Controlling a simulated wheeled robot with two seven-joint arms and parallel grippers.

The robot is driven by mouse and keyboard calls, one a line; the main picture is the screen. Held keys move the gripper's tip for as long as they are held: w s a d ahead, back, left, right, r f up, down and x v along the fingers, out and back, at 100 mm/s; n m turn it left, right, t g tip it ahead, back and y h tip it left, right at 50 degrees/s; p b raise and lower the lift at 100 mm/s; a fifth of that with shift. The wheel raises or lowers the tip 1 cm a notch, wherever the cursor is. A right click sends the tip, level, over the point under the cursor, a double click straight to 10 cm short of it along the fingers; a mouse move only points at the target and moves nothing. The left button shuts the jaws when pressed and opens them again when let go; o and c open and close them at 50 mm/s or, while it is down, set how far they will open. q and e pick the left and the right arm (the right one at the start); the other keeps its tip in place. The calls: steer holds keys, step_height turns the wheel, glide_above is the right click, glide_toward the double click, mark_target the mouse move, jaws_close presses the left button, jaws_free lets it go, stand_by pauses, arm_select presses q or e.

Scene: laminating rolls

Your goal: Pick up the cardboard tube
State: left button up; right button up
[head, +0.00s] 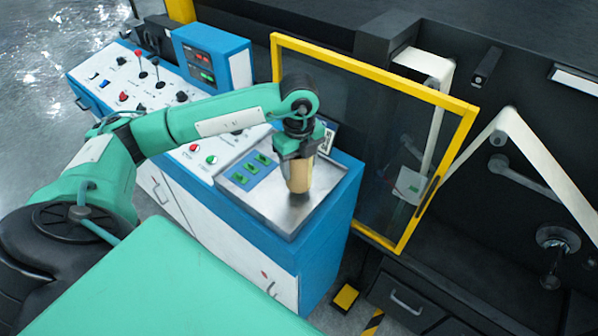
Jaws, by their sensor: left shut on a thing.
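The cardboard tube (299,177) is a short tan cylinder, upright over the steel tray top at the right end of the control console. My left gripper (299,153) reaches in from the left and points down. It is shut on the upper part of the tube, and its fingers hide the tube's top. I cannot tell whether the tube's lower end touches the steel surface. My right gripper is not in view.
A yellow-framed clear door (452,150) stands just right of the tube. Behind it, a dark machine holds white web (545,165) on rollers. Floor shows at the far left.

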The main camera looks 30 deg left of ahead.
arm_select(q)
step_height(320, 180, up, 17)
steer(key=b, duration=0.2)
stand_by(0.9)
